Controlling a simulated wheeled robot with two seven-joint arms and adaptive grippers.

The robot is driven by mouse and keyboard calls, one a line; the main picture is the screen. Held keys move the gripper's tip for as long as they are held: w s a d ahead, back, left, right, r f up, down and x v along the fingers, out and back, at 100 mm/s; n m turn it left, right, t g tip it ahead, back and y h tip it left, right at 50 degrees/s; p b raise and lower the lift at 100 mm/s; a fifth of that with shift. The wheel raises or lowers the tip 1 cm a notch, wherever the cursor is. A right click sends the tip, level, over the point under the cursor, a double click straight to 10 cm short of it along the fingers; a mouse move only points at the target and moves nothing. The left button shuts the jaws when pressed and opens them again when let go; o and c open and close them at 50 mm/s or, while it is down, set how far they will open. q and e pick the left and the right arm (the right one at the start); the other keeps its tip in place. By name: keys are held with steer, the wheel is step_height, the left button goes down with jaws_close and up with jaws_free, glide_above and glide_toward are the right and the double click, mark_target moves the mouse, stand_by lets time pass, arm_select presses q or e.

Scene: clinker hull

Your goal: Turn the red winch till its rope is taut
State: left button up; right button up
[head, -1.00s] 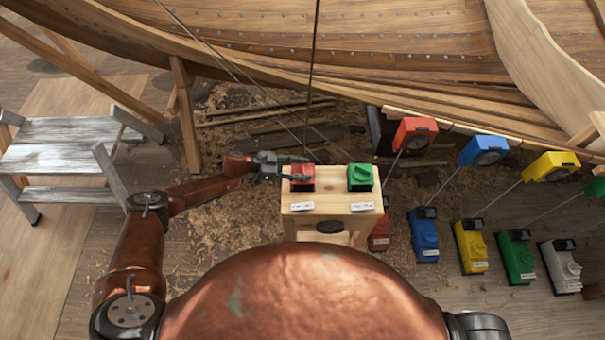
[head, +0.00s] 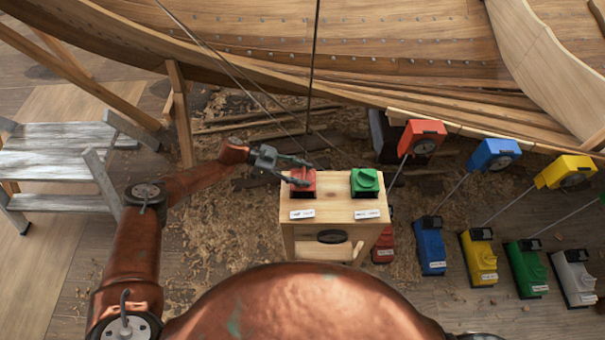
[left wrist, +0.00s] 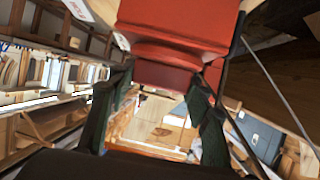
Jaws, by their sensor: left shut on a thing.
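A red winch (head: 302,190) sits on the left of a small wooden bench (head: 335,229), with a white label in front of it. My left gripper (head: 303,172) reaches it from the upper left and is shut on its raised top part. In the left wrist view the red winch (left wrist: 175,28) fills the top, with the dark fingers (left wrist: 160,105) on either side of its lower part. Thin dark ropes run from near the bench up towards the hull; where they end is hidden by the gripper, and their tension is unclear. My right gripper is not in view.
A green winch (head: 365,183) sits right of the red one on the bench. Several coloured blocks, such as a blue one (head: 429,246), stand on the floor at right, lines rising to dial boxes (head: 420,138). A grey step stand (head: 60,155) is at left; the hull (head: 330,50) is behind.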

arm_select(q)
steer(key=o, duration=1.2)
steer(key=shift+a, duration=0.15)
steer(key=v, duration=1.1)
steer(key=shift+w+a+r, duration=0.1)
steer(key=shift+a+r, duration=0.1)
steer(key=shift+a, duration=0.1)
